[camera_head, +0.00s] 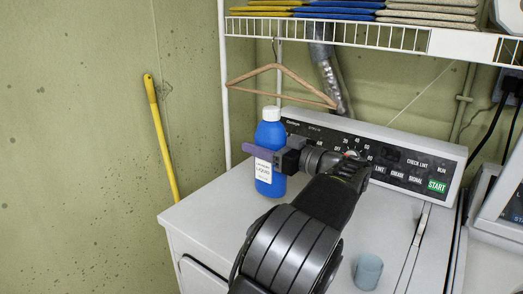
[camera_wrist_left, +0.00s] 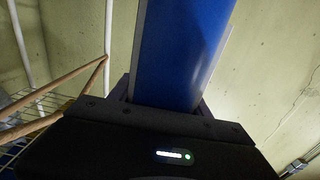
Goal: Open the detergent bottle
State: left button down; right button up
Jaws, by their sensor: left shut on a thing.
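The detergent bottle (camera_head: 269,136) is blue with a white label and stands upright on top of the white machine. Its white cap (camera_head: 271,113) is on its top. My left gripper (camera_head: 262,152) is shut on the bottle's body below the cap, with one finger across the front just above the label. The far finger is hidden behind the bottle. In the left wrist view the blue bottle (camera_wrist_left: 182,50) fills the space between the jaws. My right gripper is not in view.
The machine's control panel (camera_head: 425,163) rises behind the bottle. A wooden hanger (camera_head: 280,68) hangs from the wire shelf (camera_head: 380,37) above, which carries folded cloths. A grey-blue cup (camera_head: 367,271) stands at the front right. The machine top left of the bottle is clear.

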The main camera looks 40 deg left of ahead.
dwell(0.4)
pick_arm(q)
jog(key=c, duration=1.1)
grip_release()
grip_shut()
